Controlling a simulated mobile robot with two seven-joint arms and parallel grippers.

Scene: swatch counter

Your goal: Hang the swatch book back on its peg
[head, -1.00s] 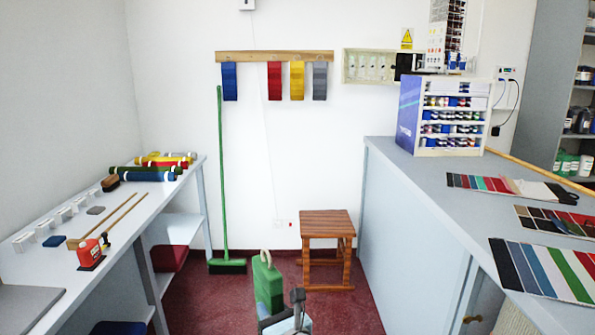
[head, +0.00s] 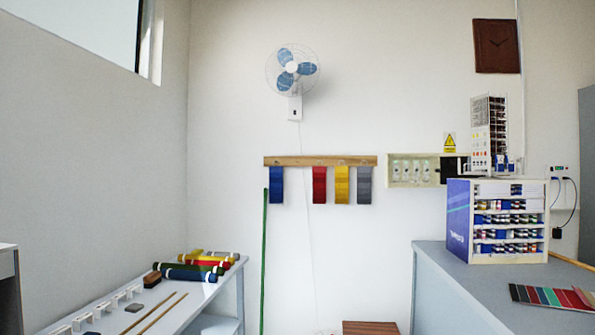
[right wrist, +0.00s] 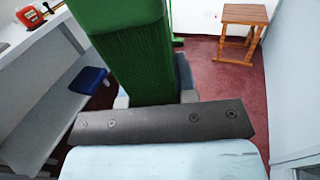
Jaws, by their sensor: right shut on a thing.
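The green swatch book (right wrist: 130,55) is in the right wrist view, standing up large in front of the camera. My right gripper (right wrist: 155,99) is shut on its lower part. The peg rail (head: 320,161) is a wooden strip on the back wall in the head view. A blue book (head: 276,185), a red book (head: 319,185), a yellow book (head: 342,185) and a grey book (head: 364,185) hang from it. A bare stretch lies between blue and red; a peg there is too small to make out. The head view shows neither gripper nor the green book. My left gripper is out of view.
A counter (head: 430,290) with a paint display (head: 500,222) stands at right. A bench (head: 215,300) with fabric rolls stands at left. A green broom handle (head: 264,260) leans below the rail's left end. A wooden stool (right wrist: 258,14) stands on the red floor.

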